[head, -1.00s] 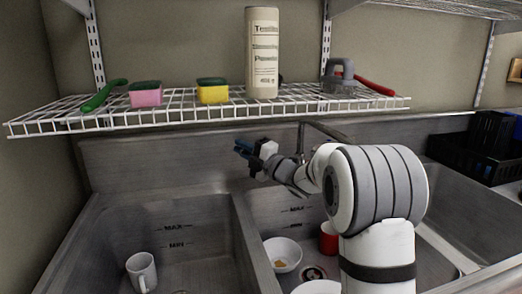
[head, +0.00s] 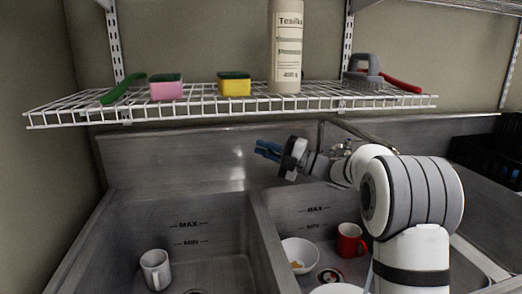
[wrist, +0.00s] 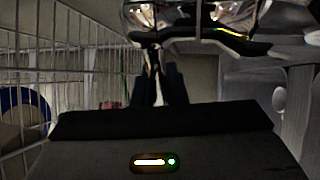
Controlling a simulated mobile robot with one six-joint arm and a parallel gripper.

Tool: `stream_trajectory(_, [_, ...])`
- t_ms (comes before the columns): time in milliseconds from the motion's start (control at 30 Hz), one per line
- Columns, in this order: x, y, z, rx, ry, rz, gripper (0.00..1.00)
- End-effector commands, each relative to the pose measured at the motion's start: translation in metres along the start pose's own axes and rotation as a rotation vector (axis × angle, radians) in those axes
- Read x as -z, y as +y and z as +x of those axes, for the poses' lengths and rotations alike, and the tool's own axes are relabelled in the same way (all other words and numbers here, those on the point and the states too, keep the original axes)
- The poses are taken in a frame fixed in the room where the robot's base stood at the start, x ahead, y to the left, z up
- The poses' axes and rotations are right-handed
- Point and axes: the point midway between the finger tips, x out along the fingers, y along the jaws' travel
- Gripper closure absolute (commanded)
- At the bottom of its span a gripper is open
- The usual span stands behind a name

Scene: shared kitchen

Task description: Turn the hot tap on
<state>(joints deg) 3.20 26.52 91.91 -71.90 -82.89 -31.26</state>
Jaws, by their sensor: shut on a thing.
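Chrome tap metalwork (wrist: 190,18) fills the top of the wrist view, with a slim chrome lever (wrist: 152,62) hanging down from it. My gripper (wrist: 160,88) has its dark fingers on either side of the lever's lower end and is shut on it. In the head view my gripper (head: 268,150) has blue fingers pointing left, in front of the sink's back wall and below the shelf. A little of the tap (head: 348,147) shows behind my arm there; the rest is hidden. I cannot make out a hot or cold mark.
A wire shelf (head: 215,104) runs above my gripper, holding sponges, a brush and a powder bottle (head: 286,50). The sink below holds a white mug (head: 155,269), a bowl (head: 299,252) and a red mug (head: 349,241). A black crate (head: 487,150) stands right.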

Motion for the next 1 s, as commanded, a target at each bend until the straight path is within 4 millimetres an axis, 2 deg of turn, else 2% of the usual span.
stream_trajectory(100, [0.000,-0.002,0.000,0.002,0.000,0.002,1.00])
stream_trajectory(133, [0.000,-0.002,0.000,0.002,0.000,0.002,0.87])
stream_trajectory(400, [0.001,-0.001,0.001,0.001,0.000,0.001,0.66])
stream_trajectory(733, [0.000,-0.002,-0.004,0.000,0.002,0.001,0.66])
stream_trajectory(1000, [-0.004,-0.006,-0.037,0.001,0.007,0.001,0.66])
